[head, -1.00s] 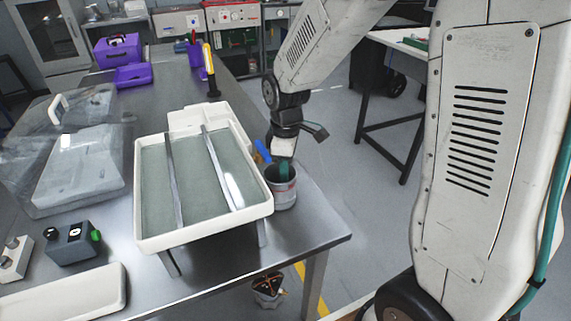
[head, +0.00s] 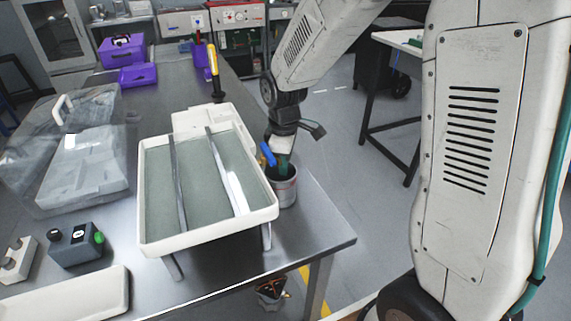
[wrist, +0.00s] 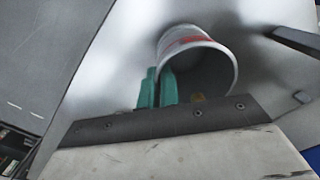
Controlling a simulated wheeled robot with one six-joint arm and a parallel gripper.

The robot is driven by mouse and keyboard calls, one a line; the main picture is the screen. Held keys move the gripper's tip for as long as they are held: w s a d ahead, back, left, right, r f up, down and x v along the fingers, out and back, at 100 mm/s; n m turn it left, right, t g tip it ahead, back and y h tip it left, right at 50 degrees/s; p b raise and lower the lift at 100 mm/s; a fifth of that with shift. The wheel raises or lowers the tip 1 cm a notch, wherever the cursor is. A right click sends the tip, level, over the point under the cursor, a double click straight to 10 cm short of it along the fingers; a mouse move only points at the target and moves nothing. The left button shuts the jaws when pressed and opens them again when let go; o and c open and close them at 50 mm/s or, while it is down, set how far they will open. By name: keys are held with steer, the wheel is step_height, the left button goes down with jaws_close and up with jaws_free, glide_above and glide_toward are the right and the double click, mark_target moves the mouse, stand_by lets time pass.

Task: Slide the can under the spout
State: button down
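The can (head: 286,189) is a grey open-topped tin with a red band, upright on the metal table at the right side of the white tray (head: 205,238). A blue tap handle (head: 268,154) stands at the tray's right side, just left of the can's mouth; the spout itself is hidden. My gripper (head: 284,167) reaches down to the can from above. In the wrist view the teal fingers (wrist: 158,88) are close together at the left edge of the can's rim (wrist: 200,42), and appear pinched on its wall, one inside and one outside.
The tray stands on legs, with two metal bars across it. The table's right edge (head: 325,205) is close to the can. A clear cover (head: 75,150), a dark control box (head: 77,247) and purple bins (head: 137,75) lie farther left and back.

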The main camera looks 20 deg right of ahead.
steer(key=shift+w+a, duration=0.1)
steer(key=shift+w, duration=0.1)
steer(key=c, duration=1.5)
jaws_free()
steer(key=shift+w+r, duration=0.1)
steer(key=shift+c, duration=0.2)
steer(key=shift+w+r, duration=0.1)
steer(key=shift+r, duration=0.2)
step_height(320, 180, up, 7)
steer(key=shift+s, duration=0.3)
steer(key=s+d+r+m, duration=0.1)
steer(key=s+r+m, duration=0.1)
steer(key=s, duration=0.6)
steer(key=s+d+r+m, duration=0.1)
steer(key=s+r+m, duration=0.2)
steer(key=s, duration=0.6)
steer(key=s+d+r+m+t, duration=0.1)
steer(key=s+r+m, duration=0.2)
steer(key=s+m, duration=0.3)
steer(key=s, duration=0.2)
steer(key=shift+s+d+r, duration=0.15)
steer(key=shift+s+d, duration=0.1)
steer(key=shift+s, duration=0.15)
